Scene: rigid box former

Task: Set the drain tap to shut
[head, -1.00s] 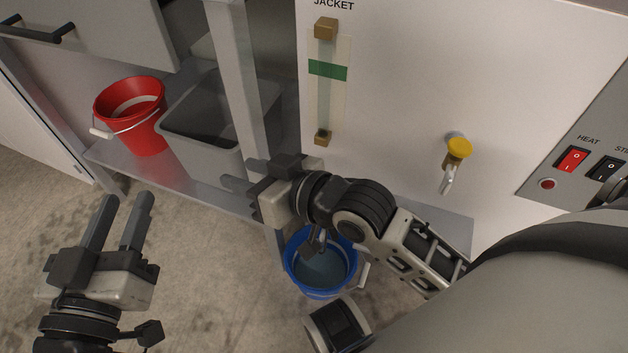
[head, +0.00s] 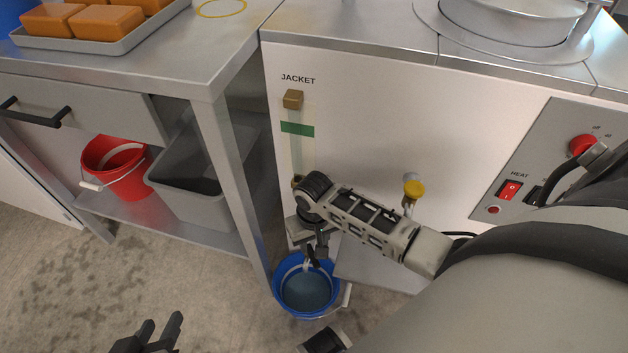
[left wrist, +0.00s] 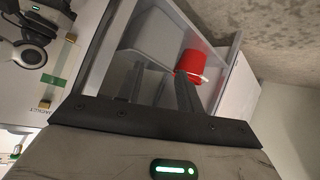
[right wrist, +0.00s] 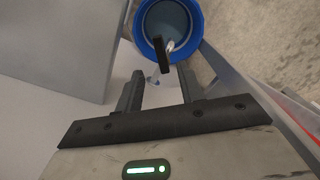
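The drain tap shows in the right wrist view as a black lever (right wrist: 164,56) with a short metal spout (right wrist: 173,46) over the blue bucket (right wrist: 141,35). The bucket (head: 282,296) stands on the floor below the white machine. My right gripper (right wrist: 158,80) is open and empty, its fingers pointing toward the tap, with the lever just beyond the fingertips and apart from them. In the head view my arm partly hides the tap, and whether the lever is set open or shut is unclear. My left gripper (head: 162,324) is open and empty, low at the left.
A red bucket (head: 113,180) and a grey bin (head: 190,205) stand on the bench's lower shelf. The floor at left is clear.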

